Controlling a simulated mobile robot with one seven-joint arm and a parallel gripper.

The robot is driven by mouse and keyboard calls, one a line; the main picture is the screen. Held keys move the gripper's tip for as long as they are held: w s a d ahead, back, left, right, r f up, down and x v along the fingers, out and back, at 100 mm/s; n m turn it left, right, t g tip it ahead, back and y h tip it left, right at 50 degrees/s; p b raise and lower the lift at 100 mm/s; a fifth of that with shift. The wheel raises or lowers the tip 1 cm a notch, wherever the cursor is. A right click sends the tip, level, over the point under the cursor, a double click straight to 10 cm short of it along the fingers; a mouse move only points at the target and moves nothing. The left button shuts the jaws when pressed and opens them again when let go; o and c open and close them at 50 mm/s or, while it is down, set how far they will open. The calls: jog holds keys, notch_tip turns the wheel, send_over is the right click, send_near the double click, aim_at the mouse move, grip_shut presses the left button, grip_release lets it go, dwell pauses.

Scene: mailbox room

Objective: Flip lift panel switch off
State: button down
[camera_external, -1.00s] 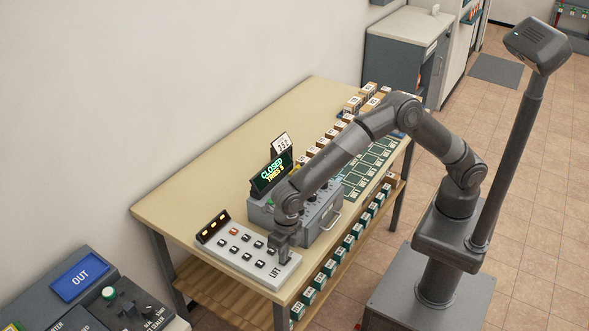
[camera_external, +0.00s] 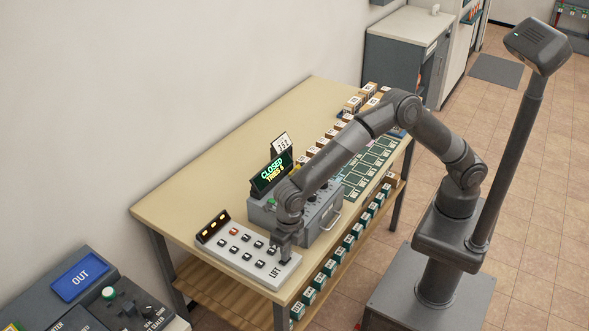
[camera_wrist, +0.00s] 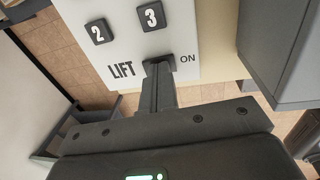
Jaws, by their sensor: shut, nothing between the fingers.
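The light grey lift panel (camera_external: 258,277) lies on the near left end of the table. It bears rows of small dark buttons and the word LIFT. My gripper (camera_external: 286,259) is shut and points down at the panel's near right end. In the wrist view its closed fingertips (camera_wrist: 158,66) are at the panel (camera_wrist: 118,38), between the words LIFT and ON. The fingers hide the switch there, so I cannot tell its position or whether they touch it. Buttons 2 (camera_wrist: 99,31) and 3 (camera_wrist: 152,16) are just beyond.
A grey box (camera_external: 322,222) with a handle stands close right of the panel, with a display (camera_external: 271,174) reading CLOSED on top. Small boxes and green cards lie farther along the table (camera_external: 190,196). The wall is behind. A grey console (camera_external: 98,256) stands at lower left.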

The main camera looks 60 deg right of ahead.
jog(key=shift+d, duration=0.25)
notch_tip(320, 180, up, 14)
jog(key=d, duration=0.1)
jog(key=shift+d, duration=0.3)
jog(key=shift+f, duration=0.1)
dwell(0.3)
jog(key=shift+a, duration=0.7)
jog(key=f, duration=0.4)
jog(key=a+f, duration=0.1)
jog(key=f, duration=0.8)
jog(key=shift+a+f, duration=0.3)
jog(key=shift+a, duration=0.1)
jog(key=shift+f, duration=0.1)
